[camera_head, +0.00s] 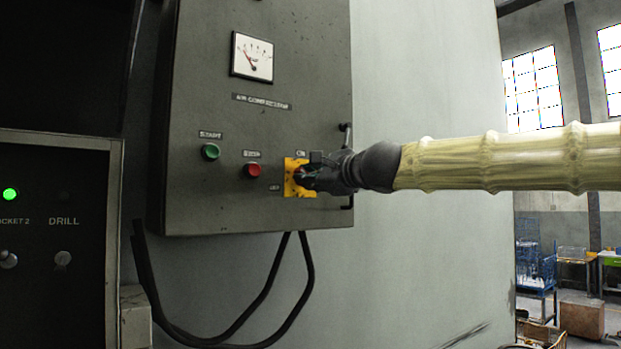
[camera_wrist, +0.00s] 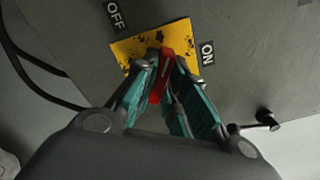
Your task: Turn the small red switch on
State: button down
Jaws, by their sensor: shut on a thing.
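The small red switch (camera_wrist: 162,75) sits on a yellow plate (camera_wrist: 128,47) on the front of a grey control box. An OFF label (camera_wrist: 115,14) and an ON label (camera_wrist: 207,52) flank the plate in the wrist view. The switch handle lies between the two labels, pointing at neither. My gripper (camera_wrist: 168,80) has its teal-padded fingers on both sides of the handle and is shut on it. In the head view my gripper (camera_head: 308,176) reaches in from the right and hides most of the switch; the yellow plate (camera_head: 290,190) shows around it.
The control box (camera_head: 220,110) also carries a gauge (camera_head: 252,57), a green button (camera_head: 210,152) and a red button (camera_head: 253,171) left of the switch. A black handle (camera_head: 348,135) is at its right edge. Black cables (camera_head: 285,290) hang below. A dark panel (camera_head: 55,260) stands at left.

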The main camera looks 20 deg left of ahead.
jog(key=shift+m, duration=0.3)
jog(key=m+b, duration=0.1)
jog(key=m, duration=0.9)
jog(key=shift+b, duration=0.35)
jog(key=shift+m, duration=0.4)
jog(key=c, duration=1.5)
grip_release()
jog(key=shift+o, duration=0.2)
